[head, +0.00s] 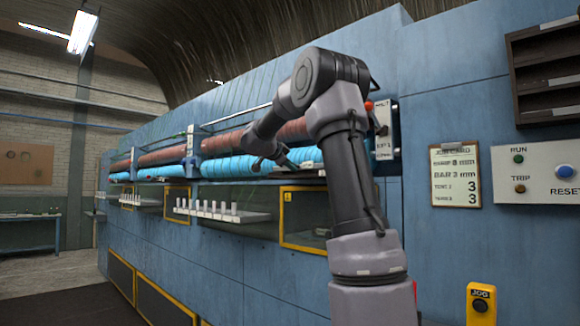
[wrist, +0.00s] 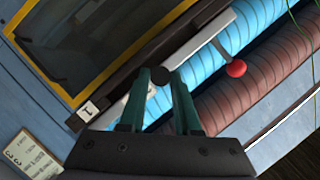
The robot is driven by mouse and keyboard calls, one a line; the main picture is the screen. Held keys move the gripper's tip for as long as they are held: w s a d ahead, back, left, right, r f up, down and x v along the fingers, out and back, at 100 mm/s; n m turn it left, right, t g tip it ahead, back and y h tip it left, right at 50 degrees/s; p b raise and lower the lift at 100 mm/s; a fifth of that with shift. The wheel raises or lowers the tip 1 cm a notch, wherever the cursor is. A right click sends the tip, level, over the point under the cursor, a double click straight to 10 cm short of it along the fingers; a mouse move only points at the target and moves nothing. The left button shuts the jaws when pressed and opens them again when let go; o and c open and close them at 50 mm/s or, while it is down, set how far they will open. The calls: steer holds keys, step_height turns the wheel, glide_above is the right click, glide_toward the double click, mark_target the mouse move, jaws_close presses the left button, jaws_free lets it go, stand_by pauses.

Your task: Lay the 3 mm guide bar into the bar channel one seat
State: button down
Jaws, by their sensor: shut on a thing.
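Beyond the fingertips runs a dark rail with a pale strip and a tag "1" (wrist: 88,110), apparently bar channel one (wrist: 190,38). Whether the held thing touches the channel I cannot tell. In the head view my gripper (head: 284,163) is small, in front of the blue roller (head: 225,166); the held thing cannot be made out there.
A lever with a red knob (wrist: 236,68) sticks out across the blue roller, right of my fingertips. A brown roller (wrist: 250,90) lies beside the blue one. In the head view a shelf with several white pegs (head: 220,212) juts out below. A job card (head: 455,176) reads "BAR 3 mm".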

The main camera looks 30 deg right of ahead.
steer(key=shift+f, duration=0.9)
steer(key=c, duration=0.5)
jaws_free()
steer(key=shift+f, duration=0.1)
steer(key=shift+a, duration=0.1)
steer(key=v, duration=1)
steer(key=shift+s+a, duration=0.2)
steer(key=shift+a, duration=0.05)
